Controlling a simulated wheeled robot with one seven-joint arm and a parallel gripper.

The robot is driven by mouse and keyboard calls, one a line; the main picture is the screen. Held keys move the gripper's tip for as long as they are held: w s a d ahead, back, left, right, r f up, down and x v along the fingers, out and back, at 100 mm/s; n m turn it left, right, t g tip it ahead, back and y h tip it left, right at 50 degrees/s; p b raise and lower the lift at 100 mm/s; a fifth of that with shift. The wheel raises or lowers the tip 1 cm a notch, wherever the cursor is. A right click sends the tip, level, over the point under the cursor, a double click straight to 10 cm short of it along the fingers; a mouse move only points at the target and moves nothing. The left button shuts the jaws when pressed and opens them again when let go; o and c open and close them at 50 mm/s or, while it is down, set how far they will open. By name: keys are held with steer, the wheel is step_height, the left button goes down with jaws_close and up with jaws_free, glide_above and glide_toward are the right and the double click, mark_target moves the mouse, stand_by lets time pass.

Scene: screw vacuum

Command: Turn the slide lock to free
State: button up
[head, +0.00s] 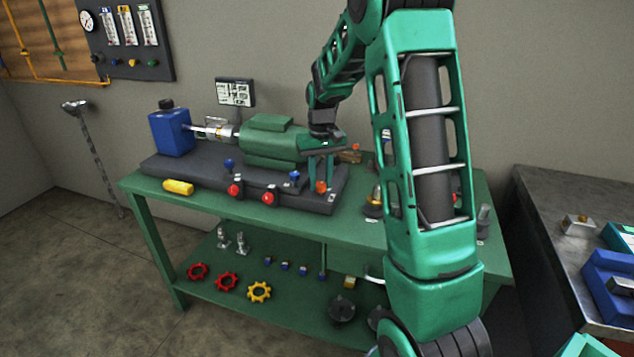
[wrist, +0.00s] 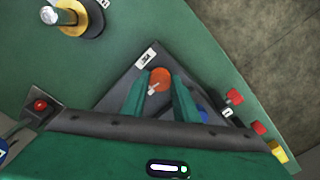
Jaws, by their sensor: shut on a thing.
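An orange round knob (head: 321,187) sits at the right front end of the dark base of the pump on the green bench. I take it to be the slide lock's handle. In the wrist view the knob (wrist: 160,75) shows with a small white mark on it and a white label plate beside it. My gripper (head: 321,179) points down over it. In the wrist view the two green fingers of my gripper (wrist: 160,90) stand one on each side of the knob and close on it. The lock's parts under the knob are hidden.
Blue valve handles (head: 295,176) and red knobs (head: 268,198) line the base's front, left of my gripper. The green pump body (head: 268,144) stands behind. A yellow-topped fitting (wrist: 70,15) stands apart on the bench.

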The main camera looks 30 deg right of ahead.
mark_target(320, 183)
steer(key=shift+w+r+n, duration=0.1)
steer(key=shift+w+n, duration=0.05)
steer(key=shift+n, duration=0.65)
steer(key=o, duration=1.1)
steer(key=shift+c, duration=0.2)
steer(key=shift+r, duration=0.1)
step_height(320, 183, up, 10)
steer(key=shift+r, duration=0.25)
